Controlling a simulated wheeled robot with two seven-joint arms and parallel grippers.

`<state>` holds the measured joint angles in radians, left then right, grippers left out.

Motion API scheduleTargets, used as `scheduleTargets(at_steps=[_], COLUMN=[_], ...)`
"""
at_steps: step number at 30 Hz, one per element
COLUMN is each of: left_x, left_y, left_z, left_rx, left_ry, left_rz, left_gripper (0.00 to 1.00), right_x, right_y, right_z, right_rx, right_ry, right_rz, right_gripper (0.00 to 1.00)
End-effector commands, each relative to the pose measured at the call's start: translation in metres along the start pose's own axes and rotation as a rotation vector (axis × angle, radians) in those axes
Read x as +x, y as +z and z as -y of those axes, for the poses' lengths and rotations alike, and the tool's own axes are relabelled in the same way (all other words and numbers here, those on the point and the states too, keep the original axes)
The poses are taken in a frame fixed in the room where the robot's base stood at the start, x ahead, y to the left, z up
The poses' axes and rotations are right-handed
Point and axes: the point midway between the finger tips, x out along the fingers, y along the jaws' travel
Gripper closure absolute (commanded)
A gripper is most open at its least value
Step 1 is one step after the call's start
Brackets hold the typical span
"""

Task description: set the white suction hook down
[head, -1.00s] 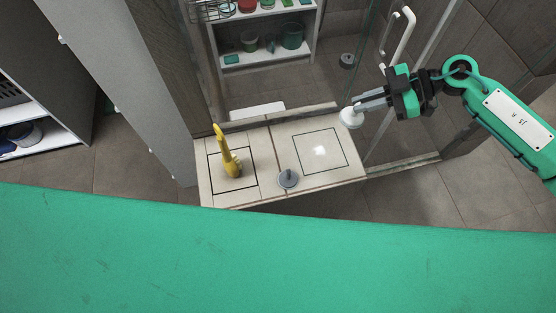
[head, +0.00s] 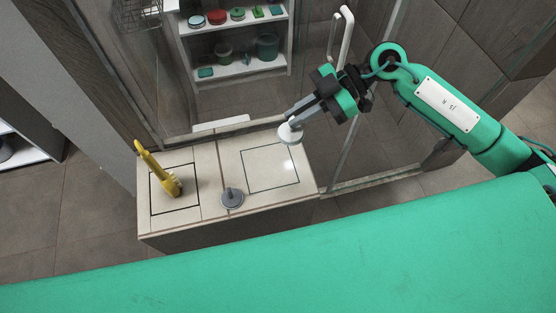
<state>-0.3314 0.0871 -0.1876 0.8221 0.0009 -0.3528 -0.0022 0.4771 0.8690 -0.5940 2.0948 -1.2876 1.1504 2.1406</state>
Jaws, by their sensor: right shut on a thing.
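My right gripper (head: 297,118) comes in from the right and is shut on the white suction hook (head: 289,135). The hook's round white base hangs below the fingertips, over the back right part of the tiled bench (head: 220,215). I cannot tell whether the base touches the tile. On the bench's right half is a dark square outline (head: 270,188), empty inside. A grey suction hook (head: 232,199) stands near the bench's middle. A yellow hook-shaped object (head: 160,172) stands inside the left square outline. My left gripper is not in view.
A glass panel with a white handle (head: 345,36) stands behind my right gripper. A white shelf (head: 235,66) with red and green containers is at the back. A wire basket (head: 136,14) hangs at the upper left.

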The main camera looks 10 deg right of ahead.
Motion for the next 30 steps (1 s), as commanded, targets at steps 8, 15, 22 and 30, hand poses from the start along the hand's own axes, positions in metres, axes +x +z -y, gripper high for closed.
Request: scheduleTargets(at_steps=[8, 15, 22, 30], left_x=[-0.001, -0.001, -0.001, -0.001], left_y=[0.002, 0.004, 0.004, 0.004], left_z=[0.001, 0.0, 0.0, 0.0], left_rx=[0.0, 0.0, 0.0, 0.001], left_ry=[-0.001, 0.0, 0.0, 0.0], left_rz=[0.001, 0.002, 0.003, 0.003], left_gripper=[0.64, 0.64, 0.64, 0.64], right_x=[0.035, 0.062, 0.071, 0.088], right_y=[0.064, 0.113, 0.131, 0.162], right_z=[0.005, 0.009, 0.009, 0.012], right_rx=[0.008, 0.004, 0.001, 0.003], right_ry=[-0.002, -0.001, 0.0, -0.001], right_rz=[-0.003, -0.002, -0.001, -0.001], right_gripper=[1.0, 1.0, 1.0, 1.0])
